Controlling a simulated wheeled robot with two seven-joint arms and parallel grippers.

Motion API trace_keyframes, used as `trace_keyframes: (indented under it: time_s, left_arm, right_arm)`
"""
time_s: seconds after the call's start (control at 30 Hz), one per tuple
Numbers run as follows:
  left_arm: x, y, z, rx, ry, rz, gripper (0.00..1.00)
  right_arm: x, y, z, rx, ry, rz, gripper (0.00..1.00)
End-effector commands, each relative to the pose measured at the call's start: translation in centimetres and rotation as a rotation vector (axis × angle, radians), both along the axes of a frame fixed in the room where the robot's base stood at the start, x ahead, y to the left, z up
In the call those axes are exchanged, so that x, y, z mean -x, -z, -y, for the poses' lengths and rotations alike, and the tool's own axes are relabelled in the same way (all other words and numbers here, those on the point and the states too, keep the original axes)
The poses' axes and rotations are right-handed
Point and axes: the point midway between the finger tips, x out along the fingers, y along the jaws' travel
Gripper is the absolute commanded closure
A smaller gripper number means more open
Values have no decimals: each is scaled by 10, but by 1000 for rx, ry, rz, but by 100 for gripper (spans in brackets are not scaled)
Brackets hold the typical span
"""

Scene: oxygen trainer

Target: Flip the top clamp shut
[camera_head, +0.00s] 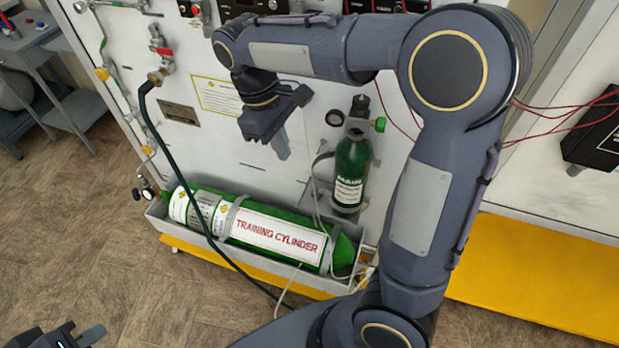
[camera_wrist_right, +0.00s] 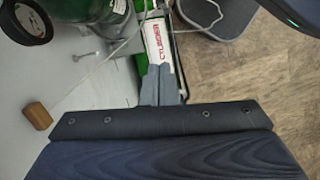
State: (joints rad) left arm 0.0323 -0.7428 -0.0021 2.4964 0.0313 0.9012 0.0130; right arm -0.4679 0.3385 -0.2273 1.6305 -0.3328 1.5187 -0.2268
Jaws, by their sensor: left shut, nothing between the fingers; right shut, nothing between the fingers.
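A small green cylinder (camera_head: 352,168) stands upright against the white panel. My left gripper (camera_head: 90,335) is shut and empty at the bottom left corner.
A large green training cylinder (camera_head: 275,238) lies strapped in a grey tray (camera_head: 265,262) below. A dark hose (camera_head: 190,190) hangs across it from a valve (camera_head: 158,76). A tan peg (camera_wrist_right: 37,115) stands on the panel. A grey cart (camera_head: 75,110) is at the far left.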

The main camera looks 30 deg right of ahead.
Motion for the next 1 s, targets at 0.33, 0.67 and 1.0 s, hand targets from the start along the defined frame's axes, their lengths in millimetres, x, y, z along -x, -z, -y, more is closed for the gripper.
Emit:
trace_keyframes:
  time_s: [0.33, 0.67, 1.0]
  left_arm:
    - [0, 2, 0, 0, 0, 0, 100]
    - [0, -7, 0, 0, 0, 0, 100]
    - [0, -7, 0, 0, 0, 0, 100]
  right_arm:
    - [16, 73, 11, 2, 0, -6, 100]
    - [47, 74, 31, -1, 0, 1, 100]
    - [49, 75, 32, 0, 0, 0, 100]
